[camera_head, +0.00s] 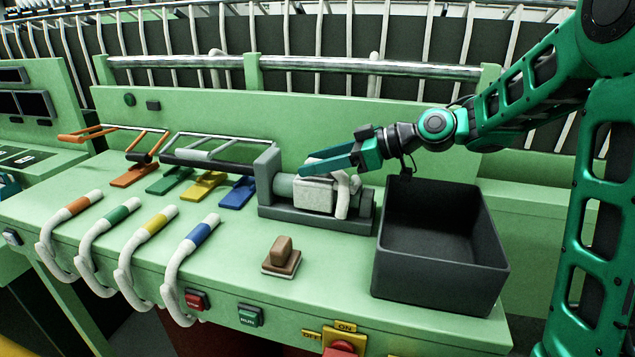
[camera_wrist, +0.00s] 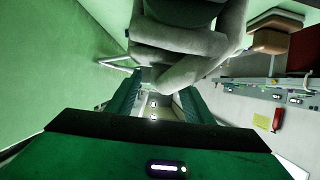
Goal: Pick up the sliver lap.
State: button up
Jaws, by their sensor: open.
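The sliver lap appears to be the thick off-white strand (camera_head: 343,198) looped over a pale roller block in the grey cradle (camera_head: 280,210). In the wrist view, the strand (camera_wrist: 190,42) fills the top middle as fat, blurred grey loops just beyond the fingers. My gripper (camera_head: 310,169) reaches in from the right, with its teal fingers over the top of the cradle, close to the strand. In the wrist view the two fingers (camera_wrist: 160,100) stand apart with a gap between them. I cannot tell whether they touch the strand. The finger partly hides its top.
An open dark bin (camera_head: 440,285) stands right of the cradle. A brown-topped block (camera_head: 281,256) sits in front. Coloured pedals (camera_head: 204,186) and several banded white strands (camera_head: 190,250) lie left. A metal rail (camera_head: 300,64) runs behind. The green bench is clear around the brown block.

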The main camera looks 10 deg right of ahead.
jog(key=c, duration=1.1)
